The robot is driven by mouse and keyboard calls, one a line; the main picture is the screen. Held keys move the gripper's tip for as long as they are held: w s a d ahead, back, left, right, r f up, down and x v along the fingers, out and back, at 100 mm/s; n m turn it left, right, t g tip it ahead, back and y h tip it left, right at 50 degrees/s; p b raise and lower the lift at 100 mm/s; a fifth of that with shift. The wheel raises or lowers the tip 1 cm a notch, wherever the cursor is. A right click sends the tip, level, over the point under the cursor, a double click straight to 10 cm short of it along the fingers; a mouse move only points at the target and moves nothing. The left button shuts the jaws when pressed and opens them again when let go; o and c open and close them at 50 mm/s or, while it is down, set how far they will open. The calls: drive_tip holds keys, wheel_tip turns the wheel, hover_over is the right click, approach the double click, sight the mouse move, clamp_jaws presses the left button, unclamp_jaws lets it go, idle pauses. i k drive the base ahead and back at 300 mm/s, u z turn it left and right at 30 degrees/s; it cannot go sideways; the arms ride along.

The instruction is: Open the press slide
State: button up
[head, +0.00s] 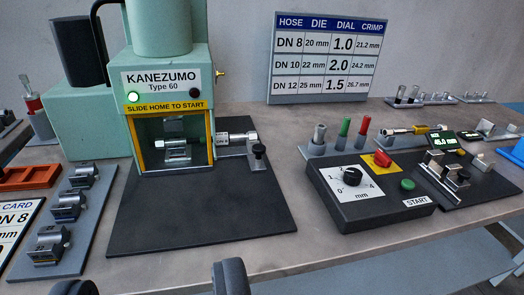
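The pale green press (165,65), labelled KANEZUMO Type 60, stands at the back left on a dark base plate (205,220). A yellow frame (210,135) edges its front opening, under a strip reading "SLIDE HOME TO START" (166,107). A metal die (177,150) shows inside the opening. A silver fitting with a printed sleeve (236,137) lies at the opening's right side, beside a small post with a dark knob (258,152). A green lamp (133,96) is lit. My gripper (152,286) is at the bottom edge, fingers wide apart and empty, well in front of the press.
A control box (370,192) with dial, red switch and green START button stands at right. Several die blocks sit on a rack (68,218) at left, near an orange tray (28,177). A settings board (327,57) stands behind. The front of the base plate is clear.

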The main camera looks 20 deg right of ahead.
sight(158, 162)
drive_tip(key=u, duration=0.25)
drive_tip(key=i, duration=1.25)
drive_tip(key=z, duration=0.35)
